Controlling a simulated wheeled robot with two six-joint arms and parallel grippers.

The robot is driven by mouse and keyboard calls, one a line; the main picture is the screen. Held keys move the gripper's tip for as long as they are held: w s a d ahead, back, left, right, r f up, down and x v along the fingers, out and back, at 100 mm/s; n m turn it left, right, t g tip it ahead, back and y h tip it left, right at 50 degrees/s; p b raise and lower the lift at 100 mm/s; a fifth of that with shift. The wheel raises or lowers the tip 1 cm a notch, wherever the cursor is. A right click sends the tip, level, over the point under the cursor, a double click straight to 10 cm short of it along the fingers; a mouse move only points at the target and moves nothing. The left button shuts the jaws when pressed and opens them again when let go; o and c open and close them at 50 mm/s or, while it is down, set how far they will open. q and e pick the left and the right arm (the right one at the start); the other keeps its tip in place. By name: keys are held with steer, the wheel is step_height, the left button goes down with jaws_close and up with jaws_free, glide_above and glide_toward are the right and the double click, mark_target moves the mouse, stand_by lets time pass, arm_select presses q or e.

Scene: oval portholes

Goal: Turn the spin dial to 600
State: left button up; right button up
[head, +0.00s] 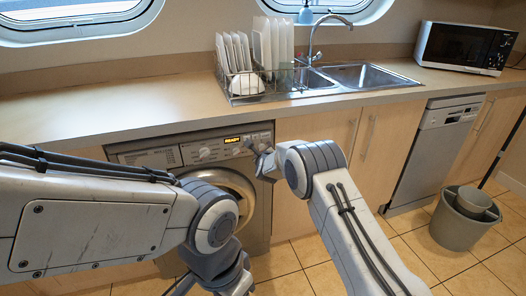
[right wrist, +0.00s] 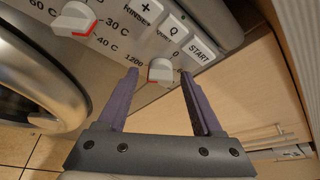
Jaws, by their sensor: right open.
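The spin dial (right wrist: 160,70), a white knob with a red mark at its lower edge, sits on the washing machine panel in the right wrist view. The labels "1200" and "0" show beside it; I see no 600 label, and its exact setting is unclear. My right gripper (right wrist: 159,74) is open, with one purple finger on each side of the dial and gaps between. In the head view, my right gripper (head: 266,161) is at the panel's right end. My left gripper (head: 215,283) is low in front of the washing machine (head: 258,215), its jaws unclear.
The temperature dial (right wrist: 75,18) and the START button (right wrist: 201,51) are close to the right gripper. The round door (right wrist: 50,80) is below the panel. A dish rack (head: 245,92), sink (head: 365,76) and microwave (head: 466,47) are on the counter; a bucket (head: 460,230) stands on the floor.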

steer(key=shift+c, duration=0.4)
jaws_close()
